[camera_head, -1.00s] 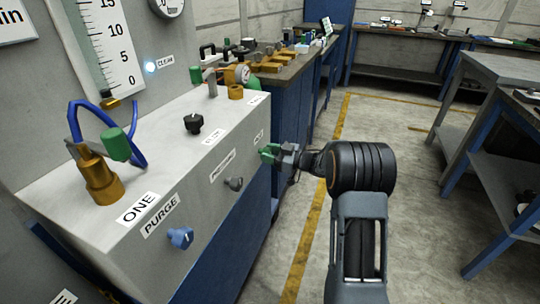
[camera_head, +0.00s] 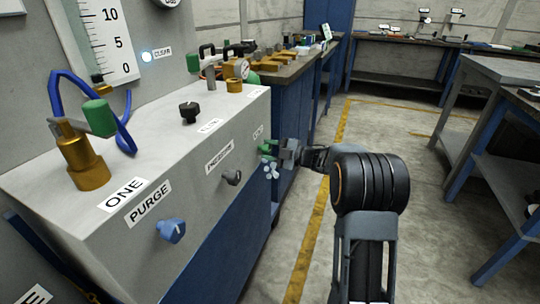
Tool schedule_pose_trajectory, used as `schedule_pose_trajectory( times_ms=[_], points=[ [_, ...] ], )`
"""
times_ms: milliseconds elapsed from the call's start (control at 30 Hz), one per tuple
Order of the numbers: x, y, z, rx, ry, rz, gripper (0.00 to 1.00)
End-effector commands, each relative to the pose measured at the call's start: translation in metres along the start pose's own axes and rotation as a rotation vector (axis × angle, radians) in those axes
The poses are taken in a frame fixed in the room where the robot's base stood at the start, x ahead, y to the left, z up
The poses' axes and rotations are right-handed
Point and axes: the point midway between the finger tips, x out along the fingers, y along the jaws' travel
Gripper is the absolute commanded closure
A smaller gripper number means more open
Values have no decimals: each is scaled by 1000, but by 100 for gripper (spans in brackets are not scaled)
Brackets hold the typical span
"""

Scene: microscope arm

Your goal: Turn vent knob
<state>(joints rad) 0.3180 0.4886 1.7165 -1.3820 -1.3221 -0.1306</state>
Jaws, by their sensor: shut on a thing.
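A green knob (camera_head: 265,148), which I take to be the vent knob, sits at the far right end of the grey panel's front face. A small label above it is too oblique to read. My gripper (camera_head: 275,152) reaches in from the right and is shut on this knob, hiding part of it. A small pale, petal-shaped patch (camera_head: 270,170) shows just below the knob and gripper tips.
The grey panel (camera_head: 60,215) also carries a blue PURGE knob (camera_head: 171,230), a grey knob (camera_head: 232,177), and a black knob (camera_head: 189,111) on top. A brass fitting (camera_head: 82,160) with a green handle stands at left. Open floor (camera_head: 400,160) lies right.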

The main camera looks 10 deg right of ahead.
Motion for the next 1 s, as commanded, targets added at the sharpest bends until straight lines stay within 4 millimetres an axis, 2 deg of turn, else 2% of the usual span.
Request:
schedule_pose_trajectory(
  times_ms=[400,1000],
  points=[
    [0,-3,1,-181,1,-3,83],
    [0,-2,0,-209,1,-4,83]
  ],
)
